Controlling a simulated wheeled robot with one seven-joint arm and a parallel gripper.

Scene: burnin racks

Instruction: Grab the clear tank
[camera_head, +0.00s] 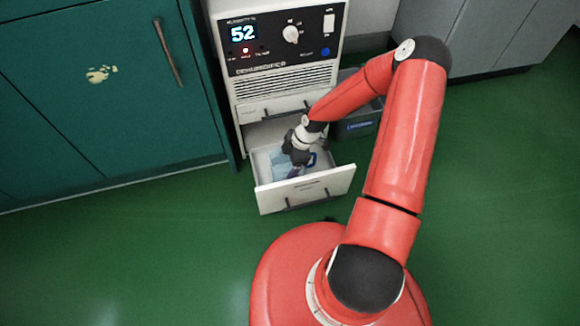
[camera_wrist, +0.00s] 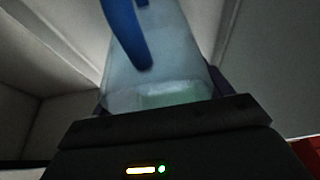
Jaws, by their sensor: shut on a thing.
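The clear tank (camera_head: 281,167) sits inside the open lower drawer (camera_head: 304,190) of the white dehumidifier. It is pale, see-through and bluish, with a blue handle. My gripper (camera_head: 298,160) reaches down into the drawer at the tank and hides part of it. In the wrist view the tank (camera_wrist: 165,60) fills the middle, close in front of my gripper (camera_wrist: 170,118), with its blue handle at the top. A little greenish liquid seems to show low in it. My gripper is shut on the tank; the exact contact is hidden.
The dehumidifier (camera_head: 285,84) shows 52 and a red light on its panel. A dark grey bin (camera_head: 358,124) stands to its right. Teal cabinets (camera_head: 100,90) are at left and grey cabinets (camera_head: 500,35) at upper right. The green floor (camera_head: 150,245) in front is clear.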

